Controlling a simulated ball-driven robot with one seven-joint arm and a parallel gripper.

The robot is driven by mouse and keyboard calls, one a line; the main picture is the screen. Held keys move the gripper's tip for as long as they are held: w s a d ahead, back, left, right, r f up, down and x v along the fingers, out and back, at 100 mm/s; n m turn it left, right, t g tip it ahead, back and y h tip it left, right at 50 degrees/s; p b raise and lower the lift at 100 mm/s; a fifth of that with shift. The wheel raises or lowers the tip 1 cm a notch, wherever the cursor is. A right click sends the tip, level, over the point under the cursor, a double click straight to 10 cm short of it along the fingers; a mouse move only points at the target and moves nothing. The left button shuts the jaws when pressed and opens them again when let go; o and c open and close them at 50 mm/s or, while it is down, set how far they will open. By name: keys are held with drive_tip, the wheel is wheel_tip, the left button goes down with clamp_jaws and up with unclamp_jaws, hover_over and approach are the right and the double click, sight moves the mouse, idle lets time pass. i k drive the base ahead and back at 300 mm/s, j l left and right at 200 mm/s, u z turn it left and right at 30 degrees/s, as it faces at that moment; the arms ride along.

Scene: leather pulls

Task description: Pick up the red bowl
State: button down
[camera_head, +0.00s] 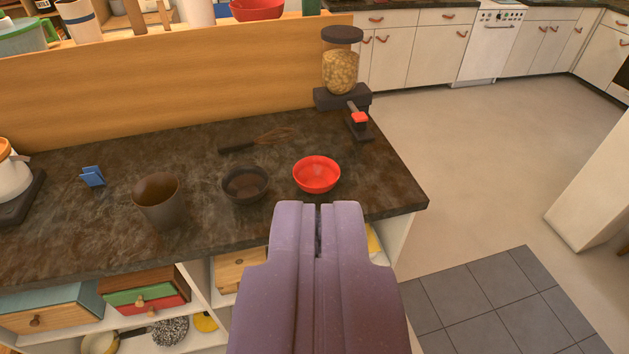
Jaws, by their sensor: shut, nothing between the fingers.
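A small bright red bowl (316,175) stands upright on the dark stone-like counter (90,232), near its front right part. It looks empty. My purple gripper (318,208) is in the lower middle of the view, its fingertips showing just below the bowl in the picture. The fingers are together with nothing between them, and they are apart from the bowl as far as I can see. Another red bowl (257,8) sits on the ledge behind the wooden back panel, cut off by the top edge.
A dark bowl (245,186) is close left of the red bowl, with a brown cup (160,202) farther left. A whisk (262,140) lies behind. A dispenser (341,75) stands at the back right. Counter is bare right of the bowl; open floor (460,160) lies beyond.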

sight(316, 174)
drive_tip(key=i+j, duration=0.2)
drive_tip(key=i, duration=0.25)
drive_tip(key=i+j+z, duration=0.1)
drive_tip(key=i, duration=0.35)
drive_tip(key=i+j, duration=0.3)
drive_tip(key=i, duration=0.15)
drive_tip(key=i+j, duration=0.2)
drive_tip(key=i, duration=0.25)
drive_tip(key=z, duration=0.05)
